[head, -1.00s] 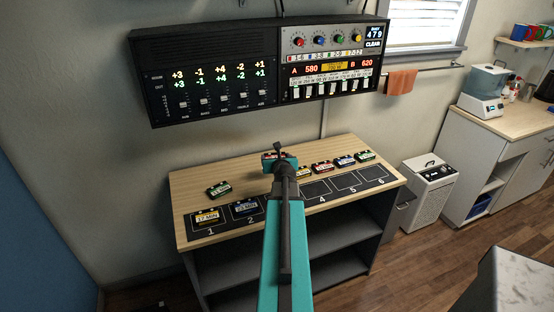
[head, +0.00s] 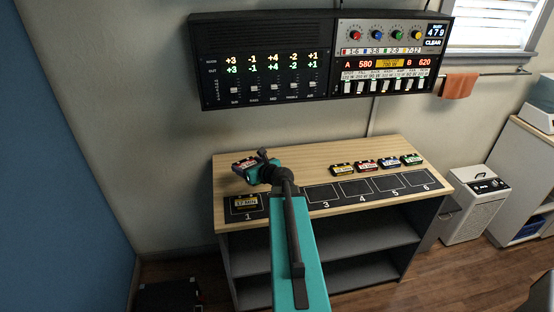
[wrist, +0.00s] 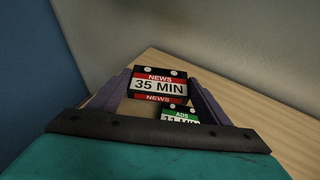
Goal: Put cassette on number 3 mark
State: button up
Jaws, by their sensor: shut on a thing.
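My gripper (wrist: 158,92) is shut on a red-and-black cassette (wrist: 158,84) labelled NEWS 35 MIN. In the head view, my gripper is over the table's left back part, and my arm partly hides what it holds. A green ADS cassette (wrist: 181,116) shows below the held one in the wrist view, partly covered by it and the finger. The number 3 mark (head: 322,193) is an empty outlined square on the black strip. Mark 2 is hidden behind my arm.
Yellow (head: 342,169), red (head: 366,165), blue (head: 390,162) and green (head: 411,159) cassettes stand in a row behind the strip. Marks 4 (head: 355,188), 5 and 6 are empty. A control panel (head: 318,62) hangs on the wall above the wooden table (head: 300,158).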

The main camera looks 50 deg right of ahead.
jog(key=w+a+n+y, duration=0.1)
jog(key=a+n+y, duration=0.1)
jog(key=a, duration=0.5)
jog(key=w+a+r+n+y, duration=0.1)
jog(key=w+a+n+y, duration=0.1)
jog(key=a, duration=0.5)
jog(key=w+a+r+n+y, duration=0.1)
jog(key=w+a+n+y, duration=0.1)
jog(key=a, duration=0.5)
jog(key=shift+a+n+y, duration=0.3)
jog(key=shift+a+y, duration=0.05)
jog(key=shift+y, duration=0.45)
jog(key=shift+c, duration=0.2)
jog(key=s+a+r+n+g+y, duration=0.1)
jog(key=a+r+n+g+y, duration=0.1)
jog(key=a, duration=0.8)
jog(key=s+a+r+n+g+y, duration=0.2)
jog(key=a+n+g+y, duration=0.1)
jog(key=a, duration=0.8)
jog(key=shift+a+r+n+y, duration=0.2)
jog(key=shift+a+n+y, duration=0.1)
jog(key=shift+n+y, duration=0.5)
jog(key=shift+d, duration=0.1)
